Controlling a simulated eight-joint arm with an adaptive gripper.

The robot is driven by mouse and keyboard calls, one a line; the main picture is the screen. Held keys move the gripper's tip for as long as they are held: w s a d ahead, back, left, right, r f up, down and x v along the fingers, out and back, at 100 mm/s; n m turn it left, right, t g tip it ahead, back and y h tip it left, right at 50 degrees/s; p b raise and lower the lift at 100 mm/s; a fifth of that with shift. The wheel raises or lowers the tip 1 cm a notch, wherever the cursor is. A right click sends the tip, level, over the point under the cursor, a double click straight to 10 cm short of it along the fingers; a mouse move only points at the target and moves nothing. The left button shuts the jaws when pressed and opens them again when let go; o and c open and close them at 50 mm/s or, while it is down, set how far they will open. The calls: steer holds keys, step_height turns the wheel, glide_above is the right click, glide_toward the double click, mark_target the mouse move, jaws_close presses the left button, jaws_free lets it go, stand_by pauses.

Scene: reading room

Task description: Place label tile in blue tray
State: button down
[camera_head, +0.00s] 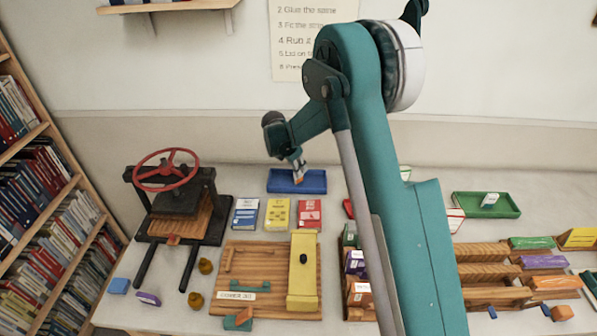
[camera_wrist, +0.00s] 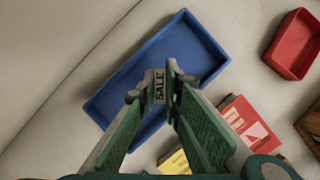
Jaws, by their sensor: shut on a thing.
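The blue tray (camera_head: 312,187) lies at the back of the table, near the wall. It fills the middle of the wrist view (camera_wrist: 190,38), and I see nothing lying on its visible floor. My gripper (camera_head: 298,172) is above the tray. In the wrist view, its fingertips (camera_wrist: 164,82) are closed on a small pale label tile (camera_wrist: 159,88) with dark letters that read SALE. The tile is over the tray's floor in that view; its exact height is unclear. The fingers hide part of the tray.
Blue, yellow and red books (camera_head: 277,214) lie in front of the blue tray. A press with a red wheel (camera_head: 166,168) stands to the left. A green tray (camera_head: 470,203) with a pale tile (camera_head: 490,199) is at the right. A red tray (camera_wrist: 290,62) is right of the blue one.

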steer(key=shift+f, duration=0.25)
steer(key=shift+f, duration=0.15)
steer(key=c, duration=2.5)
jaws_free()
steer(key=shift+r, duration=0.2)
steer(key=v, duration=1.2)
steer(key=shift+p, duration=0.45)
